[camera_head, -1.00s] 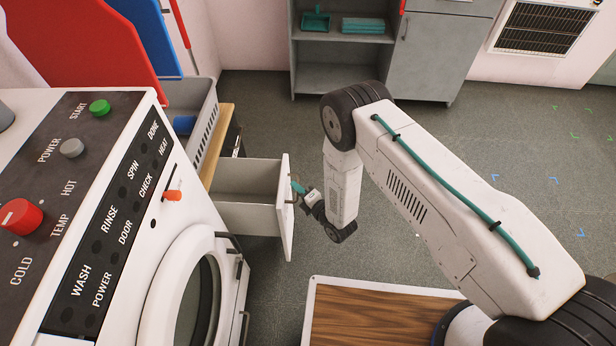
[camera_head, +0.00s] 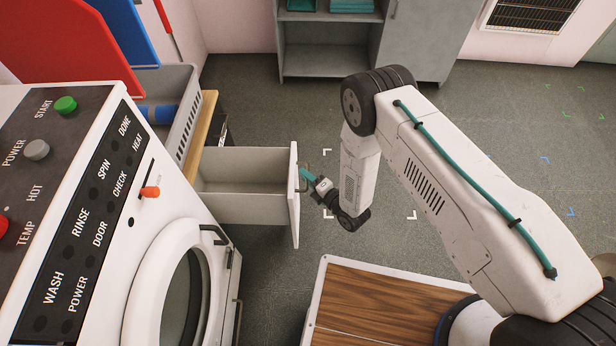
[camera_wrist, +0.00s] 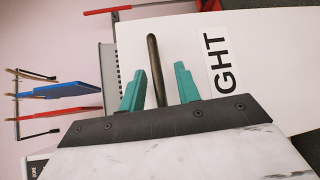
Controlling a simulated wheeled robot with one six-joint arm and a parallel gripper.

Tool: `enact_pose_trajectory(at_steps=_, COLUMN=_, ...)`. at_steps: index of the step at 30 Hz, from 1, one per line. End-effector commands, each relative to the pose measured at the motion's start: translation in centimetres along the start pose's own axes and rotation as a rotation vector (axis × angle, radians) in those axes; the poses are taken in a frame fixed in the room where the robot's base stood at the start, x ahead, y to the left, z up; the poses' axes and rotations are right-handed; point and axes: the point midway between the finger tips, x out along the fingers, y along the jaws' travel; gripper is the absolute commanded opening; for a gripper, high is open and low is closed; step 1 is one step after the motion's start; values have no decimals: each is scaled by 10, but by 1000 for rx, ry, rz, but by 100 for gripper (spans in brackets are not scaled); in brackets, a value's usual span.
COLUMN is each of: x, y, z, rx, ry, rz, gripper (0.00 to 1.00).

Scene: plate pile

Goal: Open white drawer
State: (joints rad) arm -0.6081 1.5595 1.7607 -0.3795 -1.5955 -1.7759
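The white drawer (camera_head: 245,205) stands pulled well out of its cabinet beside the washing machine, and its inside looks empty. Its front panel (camera_head: 294,195) has a bar handle (camera_head: 304,170). In the wrist view, the dark handle (camera_wrist: 153,62) stands out from the white front, which carries the letters "GHT". My gripper (camera_head: 307,177) is at the handle, outside the drawer front. In the wrist view, my gripper (camera_wrist: 160,75) has its two teal fingers spread, one on each side of the handle, with gaps between. The handle's lower end is hidden by my gripper.
The washing machine (camera_head: 150,215) stands left of the drawer. A grey crate (camera_head: 188,110) sits behind it, by a wooden top (camera_head: 204,125). A grey shelf unit (camera_head: 330,55) is at the back. The floor right of the drawer is clear beyond my arm.

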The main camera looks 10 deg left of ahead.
Motion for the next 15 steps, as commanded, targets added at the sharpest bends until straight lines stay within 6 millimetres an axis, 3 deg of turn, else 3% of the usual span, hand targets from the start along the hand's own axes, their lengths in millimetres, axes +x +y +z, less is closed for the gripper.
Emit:
enact_pose_trajectory(at_steps=9, x=-2, y=0, z=2, rx=0, ry=-4, rz=1, gripper=32)
enact_pose_trajectory(at_steps=15, x=-30, y=0, z=2, rx=1, ry=-5, rz=-1, gripper=32)
